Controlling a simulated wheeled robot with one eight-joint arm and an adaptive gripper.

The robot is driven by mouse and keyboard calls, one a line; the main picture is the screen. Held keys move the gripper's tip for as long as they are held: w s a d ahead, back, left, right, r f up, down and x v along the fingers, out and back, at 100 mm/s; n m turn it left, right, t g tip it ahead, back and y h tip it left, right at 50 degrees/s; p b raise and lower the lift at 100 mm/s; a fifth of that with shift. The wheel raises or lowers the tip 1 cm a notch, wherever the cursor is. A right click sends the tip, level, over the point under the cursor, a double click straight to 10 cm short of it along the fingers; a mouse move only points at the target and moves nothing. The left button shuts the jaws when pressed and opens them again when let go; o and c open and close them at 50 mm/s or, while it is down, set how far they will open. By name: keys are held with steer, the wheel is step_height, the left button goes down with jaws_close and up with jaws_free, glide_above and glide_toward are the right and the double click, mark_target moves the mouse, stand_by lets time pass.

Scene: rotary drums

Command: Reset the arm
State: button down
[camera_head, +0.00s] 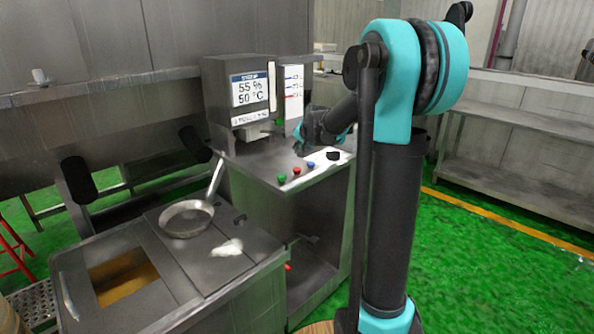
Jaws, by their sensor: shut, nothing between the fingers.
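My arm, teal and dark grey, stands at the right of centre on a tall dark column and bends over toward the control console (262,163). My gripper (299,148) is at the end of the dark forearm, small in the view, close to the back of the console top. It looks shut and empty. I cannot tell whether it touches the console. A white panel with a black knob (333,156) lies to the right.
A display box (235,90) reading 55 % and 50 °C stands behind the console. A metal counter (190,265) at the lower left holds a pan (186,219), a white pile (228,248) and an orange-brown liquid basin (122,279).

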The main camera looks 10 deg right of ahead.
steer(key=s+d+f+n+g, duration=0.1)
steer(key=s+f, duration=0.5)
steer(key=s, duration=0.7)
steer(key=s+d+f+n+g+h, duration=0.1)
steer(key=s+f, duration=0.5)
steer(key=s, duration=0.8)
steer(key=s+d+f+n+g+h, duration=0.1)
steer(key=s+f+n, duration=0.3)
steer(key=s, duration=1)
step_height(320, 180, down, 3)
steer(key=shift+d+r+n+g, duration=0.25)
steer(key=shift+d+g, duration=0.2)
steer(key=shift+g, duration=0.45)
steer(key=c, duration=2.3)
jaws_free()
steer(key=shift+w, duration=0.1)
